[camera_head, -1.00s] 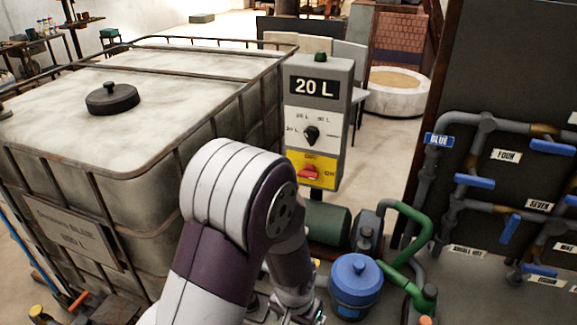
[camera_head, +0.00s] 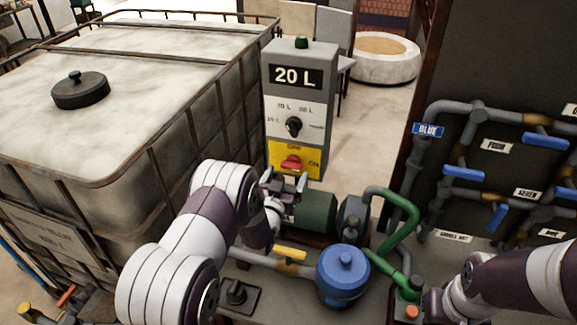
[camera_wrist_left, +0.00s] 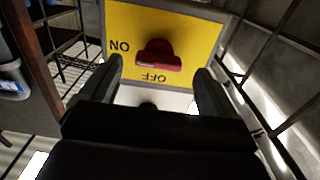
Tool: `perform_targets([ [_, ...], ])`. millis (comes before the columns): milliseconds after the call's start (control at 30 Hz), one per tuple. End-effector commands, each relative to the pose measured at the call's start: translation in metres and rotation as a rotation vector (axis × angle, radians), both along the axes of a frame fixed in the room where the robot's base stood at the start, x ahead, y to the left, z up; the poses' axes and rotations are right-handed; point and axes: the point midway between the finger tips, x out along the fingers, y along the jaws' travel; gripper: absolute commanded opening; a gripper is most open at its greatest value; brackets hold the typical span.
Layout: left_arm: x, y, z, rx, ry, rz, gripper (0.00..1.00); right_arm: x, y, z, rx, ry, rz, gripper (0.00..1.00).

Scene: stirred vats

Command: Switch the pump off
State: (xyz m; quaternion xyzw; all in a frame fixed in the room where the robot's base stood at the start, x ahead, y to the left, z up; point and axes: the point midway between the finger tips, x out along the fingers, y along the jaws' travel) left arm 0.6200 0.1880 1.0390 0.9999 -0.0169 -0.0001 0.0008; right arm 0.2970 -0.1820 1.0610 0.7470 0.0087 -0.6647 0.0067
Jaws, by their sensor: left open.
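The grey pump control box (camera_head: 318,55) stands upright beside the tank, with a "20 L" display and a black dial (camera_head: 293,126). Its lower yellow plate (camera_head: 312,172) carries a red switch (camera_head: 291,162), with OFF above it and ON at its right. In the left wrist view the plate is upside down; the red switch (camera_wrist_left: 158,55) has its bar lying roughly level. My left gripper (camera_head: 284,180) is open just in front of and below the switch; its fingers (camera_wrist_left: 159,72) stand either side of it, apart from it. My right arm (camera_head: 520,282) enters lower right; its jaws are unclear.
A caged white tank (camera_head: 130,130) fills the left. Below the box are a green pump motor (camera_head: 315,211), a blue lidded pot (camera_head: 344,275), a yellow valve handle (camera_head: 290,252) and green pipe (camera_head: 405,220). A pipe board with blue handles (camera_head: 545,141) stands at right.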

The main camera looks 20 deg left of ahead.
Motion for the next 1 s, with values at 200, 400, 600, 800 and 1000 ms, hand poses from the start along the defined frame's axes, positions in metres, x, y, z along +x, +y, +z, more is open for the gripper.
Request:
perform_targets([
  [200, 0.028, -0.001, 0.000, 0.000, 0.001, 0.000, 0.89, 0.000, 0.000, 0.007, 0.000, 0.000, 0.000, 0.00],
  [400, 0.033, -0.001, 0.000, 0.000, 0.001, 0.000, 0.89, 0.000, 0.000, 0.007, 0.000, 0.000, 0.000, 0.00],
  [600, 0.033, -0.001, 0.000, 0.000, 0.001, 0.000, 0.70, 0.000, 0.000, 0.007, 0.000, 0.000, 0.000, 0.00],
  [800, 0.033, -0.001, 0.000, 0.000, 0.001, 0.000, 0.33, 0.000, 0.000, 0.007, 0.000, 0.000, 0.000, 0.00],
  [1000, 0.033, -0.001, -0.002, -0.021, 0.003, 0.000, 0.33, 0.000, 0.000, 0.004, 0.000, 0.000, 0.000, 0.00],
])
